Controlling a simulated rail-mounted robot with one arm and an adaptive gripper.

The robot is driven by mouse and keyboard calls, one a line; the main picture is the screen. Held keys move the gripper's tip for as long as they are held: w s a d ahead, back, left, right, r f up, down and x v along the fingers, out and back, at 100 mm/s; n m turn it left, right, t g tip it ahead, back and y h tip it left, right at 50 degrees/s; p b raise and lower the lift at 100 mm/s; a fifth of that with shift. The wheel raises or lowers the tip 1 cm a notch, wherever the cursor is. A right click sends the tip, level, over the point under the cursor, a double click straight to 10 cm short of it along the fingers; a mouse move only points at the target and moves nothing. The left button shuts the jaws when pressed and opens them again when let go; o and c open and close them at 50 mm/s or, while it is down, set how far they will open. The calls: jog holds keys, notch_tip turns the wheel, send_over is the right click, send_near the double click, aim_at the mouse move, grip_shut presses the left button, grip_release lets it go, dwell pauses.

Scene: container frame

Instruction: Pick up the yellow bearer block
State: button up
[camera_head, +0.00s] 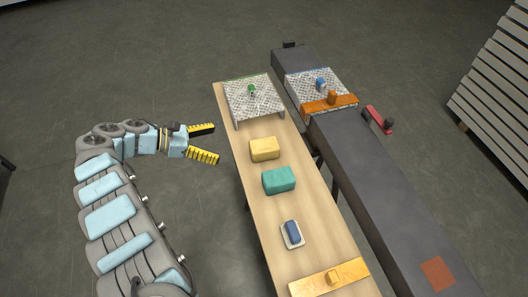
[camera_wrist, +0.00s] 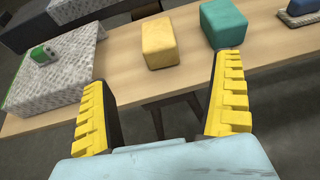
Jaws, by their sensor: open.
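The yellow bearer block (camera_head: 264,149) is a rounded box lying on the wooden table (camera_head: 245,190), between the grey speckled platform and the teal block. In the wrist view the yellow block (camera_wrist: 159,43) shows beyond and between my fingertips, with a gap between. My gripper (camera_head: 217,142) is open and empty, just off the table's left edge, with its yellow ribbed fingers pointing toward the table. The fingers also show in the wrist view (camera_wrist: 160,75), spread wide. Nothing hides the yellow block.
A teal block (camera_head: 279,180) lies close to the yellow one. A speckled platform (camera_head: 253,97) with a green item stands at the table's far end. A blue block on a pale tray (camera_head: 299,243) and a yellow-orange plate (camera_head: 310,284) lie nearer. A dark beam (camera_head: 375,190) runs along the right.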

jog(key=p, duration=0.2)
send_near(261, 145)
jog(key=x, duration=0.5)
jog(key=shift+s+d, duration=0.15)
jog(key=shift+s, duration=0.1)
jog(key=shift+w+d+f, duration=0.15)
jog(key=shift+d, duration=0.4)
jog(key=shift+f+b+x, duration=0.25)
jog(key=shift+b+x, duration=1.2)
jog(key=shift+x, duration=0.9)
jog(key=shift+w+d, duration=0.25)
jog(key=c, duration=1.1)
